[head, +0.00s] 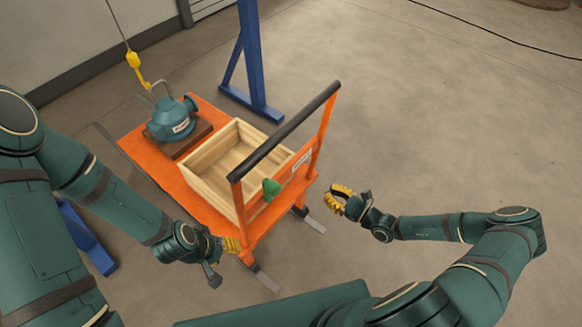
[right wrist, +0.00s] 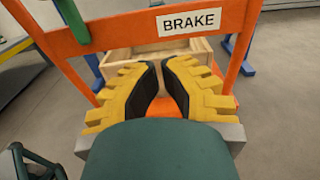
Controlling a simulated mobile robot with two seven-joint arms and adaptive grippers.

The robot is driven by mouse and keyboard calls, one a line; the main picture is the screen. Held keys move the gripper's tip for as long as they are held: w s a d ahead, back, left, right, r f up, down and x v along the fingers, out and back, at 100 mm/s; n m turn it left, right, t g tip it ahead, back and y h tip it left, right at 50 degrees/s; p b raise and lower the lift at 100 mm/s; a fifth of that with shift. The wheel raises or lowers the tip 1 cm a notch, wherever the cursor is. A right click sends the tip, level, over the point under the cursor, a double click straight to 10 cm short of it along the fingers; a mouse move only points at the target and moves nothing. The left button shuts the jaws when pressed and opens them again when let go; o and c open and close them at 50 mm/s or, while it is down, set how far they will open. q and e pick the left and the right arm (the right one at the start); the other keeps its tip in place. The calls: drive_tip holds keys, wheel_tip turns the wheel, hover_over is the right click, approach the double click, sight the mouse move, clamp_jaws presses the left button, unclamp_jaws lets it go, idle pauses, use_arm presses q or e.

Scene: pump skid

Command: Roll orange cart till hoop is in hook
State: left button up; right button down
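The orange cart (head: 180,187) stands on the floor and carries a teal pump (head: 172,118) with a thin grey hoop (head: 162,83) on top. A yellow hook (head: 135,62) hangs on a line, its lower end close beside the hoop in the picture. I cannot tell whether they touch. My right gripper (head: 333,200) is apart from the cart, right of its handle frame. The right wrist view shows its fingers (right wrist: 159,85) with a gap and nothing held. My left gripper (head: 232,246) is at the cart's near lower corner; its fingertips are too small to read.
A wooden crate (head: 203,158) sits on the cart. The cart has a black push bar (head: 285,131), a green lever (head: 271,188) and a BRAKE label (right wrist: 188,22). A blue stand post (head: 251,65) rises behind the cart. The floor at right is clear.

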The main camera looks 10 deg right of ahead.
sight(294, 168)
drive_tip(key=b+x, duration=0.2)
drive_tip(key=x, duration=1.1)
drive_tip(key=shift+w, duration=0.45)
use_arm(q)
wheel_tip(294, 168, down, 2)
drive_tip(key=shift+w+f, duration=0.1)
drive_tip(key=shift+w, duration=0.05)
